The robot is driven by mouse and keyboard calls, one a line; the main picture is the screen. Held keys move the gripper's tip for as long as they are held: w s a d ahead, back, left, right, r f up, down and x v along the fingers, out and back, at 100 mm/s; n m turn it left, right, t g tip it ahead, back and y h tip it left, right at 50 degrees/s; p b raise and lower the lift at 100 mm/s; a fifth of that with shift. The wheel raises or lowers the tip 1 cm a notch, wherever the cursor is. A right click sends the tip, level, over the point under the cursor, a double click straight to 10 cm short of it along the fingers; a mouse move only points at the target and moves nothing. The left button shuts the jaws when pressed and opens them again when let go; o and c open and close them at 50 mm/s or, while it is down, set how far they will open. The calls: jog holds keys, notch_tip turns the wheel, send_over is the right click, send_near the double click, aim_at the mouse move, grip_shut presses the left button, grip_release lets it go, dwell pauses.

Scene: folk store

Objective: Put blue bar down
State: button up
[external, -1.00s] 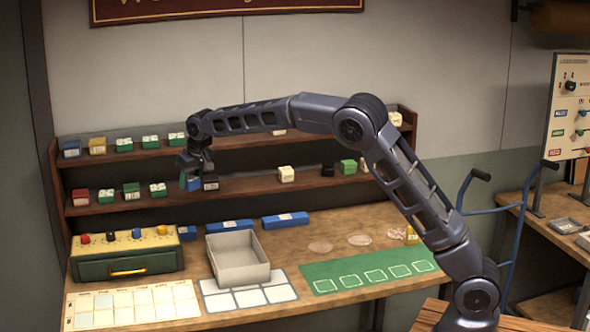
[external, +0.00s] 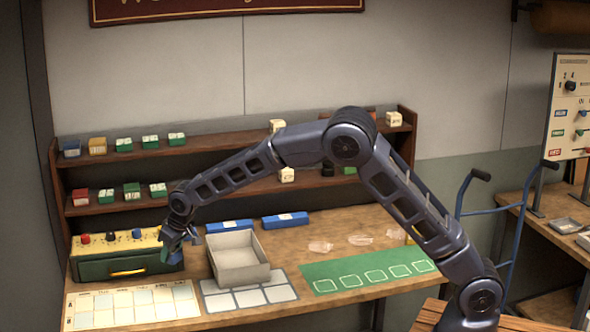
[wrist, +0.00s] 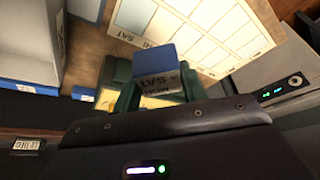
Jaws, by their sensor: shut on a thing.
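My gripper (external: 172,256) is low over the right end of the green box with coloured knobs (external: 127,256) in the external view. In the wrist view my gripper (wrist: 152,82) is shut on a blue bar (wrist: 155,59), which has a blue face and a lettered side. The bar is mostly hidden by my gripper in the external view. I cannot tell whether it touches anything below. A cream grid sheet (external: 131,305) lies in front of the box, and it also shows in the wrist view (wrist: 215,12).
A grey open tray (external: 238,272) stands right of my gripper. Two long blue boxes (external: 229,225) (external: 285,220) lie behind it. A white grid sheet (external: 250,298) and a green mat (external: 368,275) lie on the bench. Shelves with small blocks (external: 132,191) run along the back.

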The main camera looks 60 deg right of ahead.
aim_at(174, 298)
notch_tip(174, 298, down, 14)
jog(key=shift+f, duration=0.1)
dwell(0.5)
jog(key=shift+f, duration=0.15)
jog(key=o, duration=1)
jog(key=shift+c, duration=0.2)
jog(key=v, duration=1.3)
jog(key=s+d+r+y, duration=0.1)
jog(key=s+d+r, duration=0.6)
jog(key=s+r, duration=0.45)
jog(key=s+d+r, duration=0.7)
jog(key=s+r, duration=0.2)
jog(key=s, duration=0.5)
jog(key=s+d, duration=0.3)
jog(key=s, duration=1.2)
jog(key=s+d+h, duration=0.1)
jog(key=s+d, duration=0.2)
jog(key=s, duration=1.3)
jog(key=shift+d+r, duration=0.2)
